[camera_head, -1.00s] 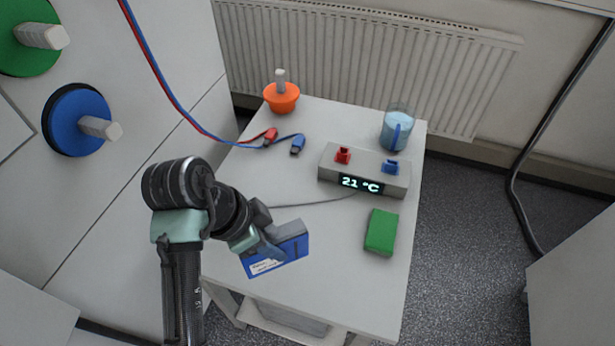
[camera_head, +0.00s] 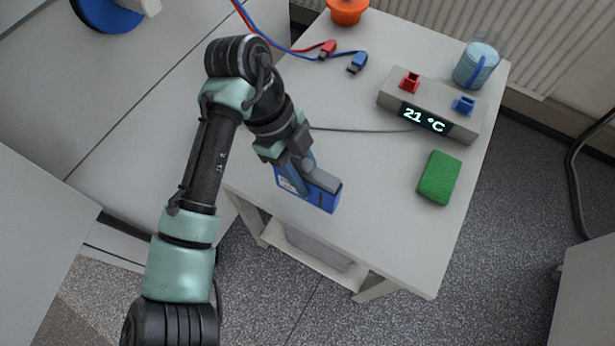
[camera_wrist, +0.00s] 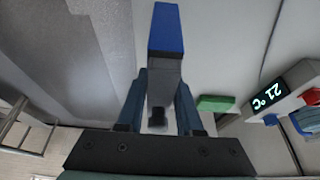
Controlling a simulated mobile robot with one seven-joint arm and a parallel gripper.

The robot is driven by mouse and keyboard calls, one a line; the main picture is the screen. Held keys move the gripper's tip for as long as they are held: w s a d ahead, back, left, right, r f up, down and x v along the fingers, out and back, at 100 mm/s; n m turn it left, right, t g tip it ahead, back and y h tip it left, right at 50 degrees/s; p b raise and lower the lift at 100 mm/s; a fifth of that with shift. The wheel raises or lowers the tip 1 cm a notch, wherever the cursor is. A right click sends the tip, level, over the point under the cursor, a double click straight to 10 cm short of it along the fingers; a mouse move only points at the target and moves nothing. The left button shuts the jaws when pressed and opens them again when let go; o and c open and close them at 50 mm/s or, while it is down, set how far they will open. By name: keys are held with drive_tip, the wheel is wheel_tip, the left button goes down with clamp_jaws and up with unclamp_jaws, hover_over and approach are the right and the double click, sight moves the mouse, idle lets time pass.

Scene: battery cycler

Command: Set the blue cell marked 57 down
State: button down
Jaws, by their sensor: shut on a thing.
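The blue cell (camera_head: 325,197) has a grey top part and a pale label at its left end; I cannot read a number on it. My gripper (camera_head: 303,177) is shut on the cell's grey part. The cell is over the front left part of the white table (camera_head: 375,235), and I cannot tell whether it touches the top. In the wrist view the blue cell (camera_wrist: 166,30) sticks out beyond the two fingers of my gripper (camera_wrist: 160,90), which are on either side of its grey part.
A green block (camera_head: 439,178) lies to the right. Behind it stands a grey box (camera_head: 393,92) showing 21 °C, with red and blue sockets. A blue jar (camera_head: 477,65), orange pot (camera_head: 347,10) and red and blue plugs (camera_head: 357,63) are farther back. The table's front middle is clear.

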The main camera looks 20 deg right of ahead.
drive_tip(key=shift+f, duration=1.95)
drive_tip(key=shift+f, duration=0.15)
drive_tip(key=c, duration=0.6)
unclamp_jaws()
drive_tip(key=shift+o, duration=0.2)
drive_tip(key=v, duration=1.2)
drive_tip(key=shift+d, duration=0.1)
